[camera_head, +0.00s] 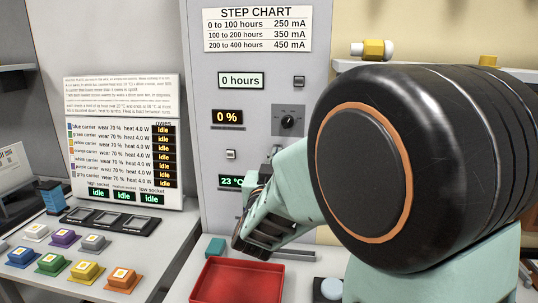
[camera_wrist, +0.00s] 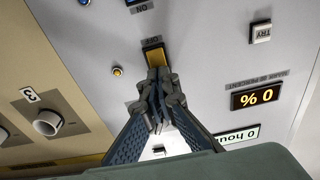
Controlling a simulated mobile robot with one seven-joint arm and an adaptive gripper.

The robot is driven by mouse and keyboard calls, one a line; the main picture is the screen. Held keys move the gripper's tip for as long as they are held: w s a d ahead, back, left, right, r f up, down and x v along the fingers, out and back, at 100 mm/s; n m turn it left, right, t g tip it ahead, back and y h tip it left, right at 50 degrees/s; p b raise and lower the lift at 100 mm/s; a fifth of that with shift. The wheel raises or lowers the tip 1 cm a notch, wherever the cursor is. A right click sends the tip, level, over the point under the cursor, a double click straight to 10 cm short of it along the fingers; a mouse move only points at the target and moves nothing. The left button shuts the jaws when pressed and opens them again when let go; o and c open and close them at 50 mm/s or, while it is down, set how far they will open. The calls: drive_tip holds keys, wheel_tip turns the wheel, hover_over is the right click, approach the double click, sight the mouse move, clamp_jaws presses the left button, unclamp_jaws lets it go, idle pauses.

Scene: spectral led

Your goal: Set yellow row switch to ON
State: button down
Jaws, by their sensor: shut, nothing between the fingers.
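A yellow-orange rocker switch (camera_wrist: 153,55) is set in the grey panel in the wrist view. The word OFF reads upside down just above it, and ON stands higher up, beside a dark switch or slot at the top edge. My gripper (camera_wrist: 158,76) is shut and empty, its fingertips at the lower edge of the yellow switch and covering part of it. I cannot tell whether they touch it. In the head view my arm blocks this part of the panel. The status board (camera_head: 122,165) lists a yellow carrier row, marked idle.
The grey panel (camera_head: 225,50) carries a knob (camera_head: 289,121) and displays. A red tray (camera_head: 236,283) lies below my arm. Several coloured carriers, including a yellow one (camera_head: 86,271), stand on the left bench. A small orange light (camera_wrist: 117,71) sits left of the switch.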

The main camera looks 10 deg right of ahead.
drive_tip(key=p, duration=0.1)
drive_tip(key=r+g+p, duration=0.1)
drive_tip(key=p, duration=0.1)
drive_tip(key=shift+w+d+r, duration=0.1)
drive_tip(key=shift+w+r, duration=0.05)
drive_tip(key=shift+w, duration=0.1)
drive_tip(key=shift+g+y+p, duration=0.3)
drive_tip(key=shift+g+p, duration=0.1)
drive_tip(key=shift+p, duration=0.4)
drive_tip(key=shift+w, duration=0.1)
drive_tip(key=shift+d+r, duration=0.1)
drive_tip(key=shift+r, duration=0.1)
